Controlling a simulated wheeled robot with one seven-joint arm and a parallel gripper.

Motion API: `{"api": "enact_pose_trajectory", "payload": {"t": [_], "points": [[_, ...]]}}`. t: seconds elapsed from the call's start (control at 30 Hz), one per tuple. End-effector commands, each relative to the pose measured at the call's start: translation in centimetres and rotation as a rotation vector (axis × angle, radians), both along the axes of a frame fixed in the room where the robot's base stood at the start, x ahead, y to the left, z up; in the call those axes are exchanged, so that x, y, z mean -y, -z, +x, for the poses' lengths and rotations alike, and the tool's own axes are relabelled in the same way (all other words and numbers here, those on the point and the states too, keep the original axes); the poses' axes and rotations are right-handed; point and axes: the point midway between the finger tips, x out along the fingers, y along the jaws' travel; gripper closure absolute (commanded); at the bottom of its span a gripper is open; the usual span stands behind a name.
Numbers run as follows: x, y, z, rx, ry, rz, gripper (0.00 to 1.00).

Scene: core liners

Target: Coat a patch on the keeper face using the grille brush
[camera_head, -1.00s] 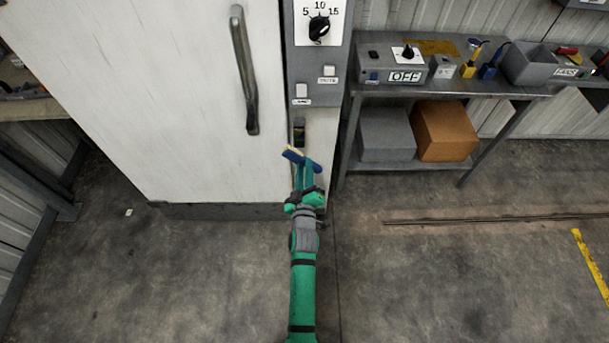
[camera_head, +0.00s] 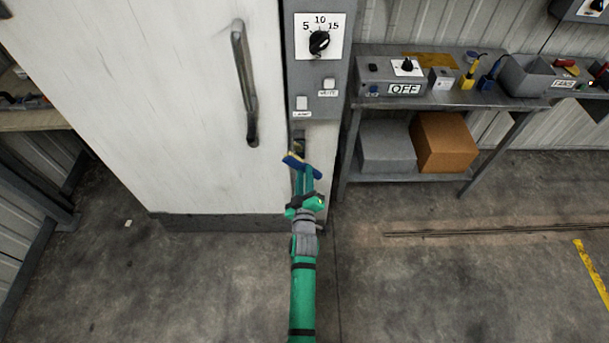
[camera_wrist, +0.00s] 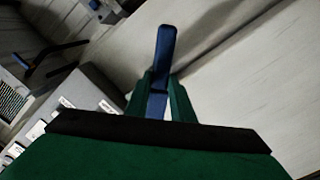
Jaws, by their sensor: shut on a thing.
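My gripper (camera_head: 308,182) is green and shut on the blue grille brush (camera_head: 300,163), in front of the narrow post right of the white door. In the wrist view the blue handle (camera_wrist: 162,60) stands up between my two green fingers (camera_wrist: 160,100). The brush head has a pale yellowish edge in the head view. A small dark metal recess with a yellowish spot (camera_head: 298,142) shows on the post just above the brush; it may be the keeper face, but I cannot tell for sure. Contact between brush and post cannot be made out.
The white door (camera_head: 170,100) with its grey handle (camera_head: 244,85) stands left. A grey panel with a dial (camera_head: 319,41) and two labelled switches is above the brush. A metal bench (camera_head: 440,100) with boxes and tools stands right.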

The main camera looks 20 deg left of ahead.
Motion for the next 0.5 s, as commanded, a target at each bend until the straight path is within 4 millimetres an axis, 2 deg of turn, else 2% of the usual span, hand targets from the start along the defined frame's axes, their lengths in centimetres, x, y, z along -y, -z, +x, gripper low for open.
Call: {"api": "enact_pose_trajectory", "payload": {"t": [0.5], "points": [[-0.24, -0.01, 0.84, 0.000, 0.001, 0.001, 0.96]]}}
